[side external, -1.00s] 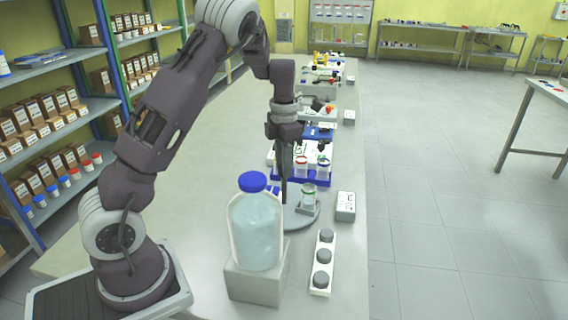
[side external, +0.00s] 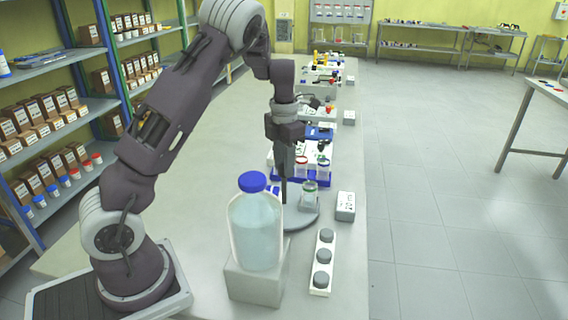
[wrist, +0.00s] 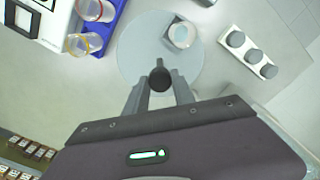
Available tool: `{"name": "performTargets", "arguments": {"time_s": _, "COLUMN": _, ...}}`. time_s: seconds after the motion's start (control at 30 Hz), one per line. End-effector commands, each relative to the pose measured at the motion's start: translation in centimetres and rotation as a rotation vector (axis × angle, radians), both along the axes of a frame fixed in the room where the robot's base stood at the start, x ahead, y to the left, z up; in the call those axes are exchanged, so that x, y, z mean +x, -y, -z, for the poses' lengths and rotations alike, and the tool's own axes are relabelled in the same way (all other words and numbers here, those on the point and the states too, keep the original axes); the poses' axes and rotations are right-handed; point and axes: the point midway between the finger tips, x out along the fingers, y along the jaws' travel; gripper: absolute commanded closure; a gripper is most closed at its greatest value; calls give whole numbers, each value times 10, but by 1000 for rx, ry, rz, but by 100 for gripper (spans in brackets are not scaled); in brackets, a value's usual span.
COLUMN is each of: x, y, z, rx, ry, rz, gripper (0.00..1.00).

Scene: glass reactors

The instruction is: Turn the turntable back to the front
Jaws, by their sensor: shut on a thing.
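The turntable is a round grey disc; it lies flat on the bench in the side external view (side external: 302,223) and near the top middle of the wrist view (wrist: 137,58). A dark upright post with a round top (wrist: 159,76) rises from the disc. My gripper (wrist: 160,88) points down over the disc, its fingers shut around this post. The exact contact is hard to see.
A large bottle with a blue cap (side external: 254,225) stands on a grey block (side external: 255,284) in front of the disc. A white strip with round grey knobs (side external: 321,263) and a white box (side external: 345,206) lie to the right. A blue rack (side external: 318,177) holds jars behind.

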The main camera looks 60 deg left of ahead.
Motion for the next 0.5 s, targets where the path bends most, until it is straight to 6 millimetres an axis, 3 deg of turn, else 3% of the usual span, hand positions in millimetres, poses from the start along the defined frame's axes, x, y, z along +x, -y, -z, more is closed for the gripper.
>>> {"name": "performTargets", "arguments": {"time_s": 0.17, "x": 2, "y": 0, "z": -2, "rx": 0, "ry": 8, "rz": -2, "gripper": 100}}
{"name": "performTargets", "arguments": {"time_s": 0.2, "x": 2, "y": 0, "z": -2, "rx": 1, "ry": 8, "rz": -2, "gripper": 66}}
{"name": "performTargets", "arguments": {"time_s": 0.3, "x": 2, "y": 0, "z": -1, "rx": 0, "ry": 7, "rz": -1, "gripper": 48}}
{"name": "performTargets", "arguments": {"time_s": 0.5, "x": 1, "y": 0, "z": -1, "rx": 0, "ry": 3, "rz": -1, "gripper": 48}}
